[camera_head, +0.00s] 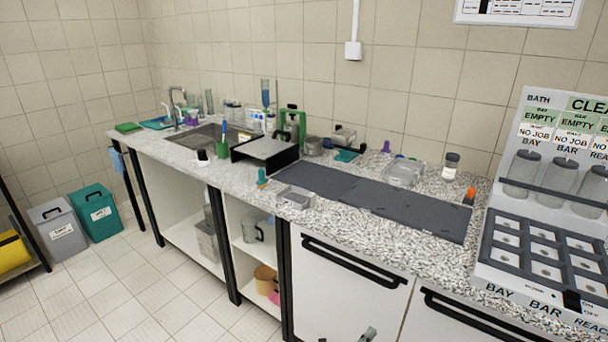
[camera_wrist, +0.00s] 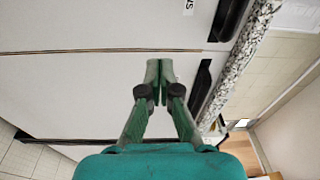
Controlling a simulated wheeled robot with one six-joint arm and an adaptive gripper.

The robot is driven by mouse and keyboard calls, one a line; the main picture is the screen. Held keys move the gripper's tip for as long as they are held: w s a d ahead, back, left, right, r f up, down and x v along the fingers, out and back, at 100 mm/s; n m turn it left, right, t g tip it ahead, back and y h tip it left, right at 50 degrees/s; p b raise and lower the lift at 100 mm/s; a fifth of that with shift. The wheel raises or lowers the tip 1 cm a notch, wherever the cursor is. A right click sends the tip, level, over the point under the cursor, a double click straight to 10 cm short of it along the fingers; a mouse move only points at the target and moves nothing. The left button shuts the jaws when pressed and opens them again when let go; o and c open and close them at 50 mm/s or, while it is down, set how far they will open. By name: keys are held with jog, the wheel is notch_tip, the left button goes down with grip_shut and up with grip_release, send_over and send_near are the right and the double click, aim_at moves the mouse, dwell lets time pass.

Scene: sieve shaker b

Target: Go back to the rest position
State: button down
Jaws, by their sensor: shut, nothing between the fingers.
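My gripper (camera_wrist: 159,72) has green fingers and a teal body. In the wrist view its fingertips are together with nothing between them. It faces the white cabinet doors (camera_wrist: 75,90) below the counter. In the head view only a small part of my gripper (camera_head: 367,334) shows at the bottom edge, in front of the cabinet doors and below the countertop.
The speckled countertop (camera_head: 330,228) runs along the tiled wall with a dark mat (camera_head: 400,208), a metal tray (camera_head: 295,197) and a sieve-shaker-like device (camera_head: 290,125). A labelled rack (camera_head: 540,205) stands at right. Black door handles (camera_head: 350,262) stick out.

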jog(key=s+d+r+n+t+y, duration=0.1)
jog(key=s+n+t+y, duration=0.45)
jog(key=s, duration=0.95)
jog(key=s+r+n+y, duration=0.1)
jog(key=s+n+y, duration=0.2)
jog(key=s+n, duration=0.95)
jog(key=s+a+r+n+g+y, duration=0.1)
jog(key=s+r+n, duration=0.1)
jog(key=s+r, duration=0.3)
jog(key=s+a+r+n+g+y, duration=0.1)
jog(key=s+r, duration=0.5)
jog(key=s, duration=0.6)
jog(key=s+a+r+n+g+y, duration=0.1)
jog(key=s+r+n+g+y, duration=0.1)
jog(key=s+r+n, duration=0.3)
jog(key=v, duration=0.4)
jog(key=shift+s+f, duration=0.35)
jog(key=shift+y, duration=0.25)
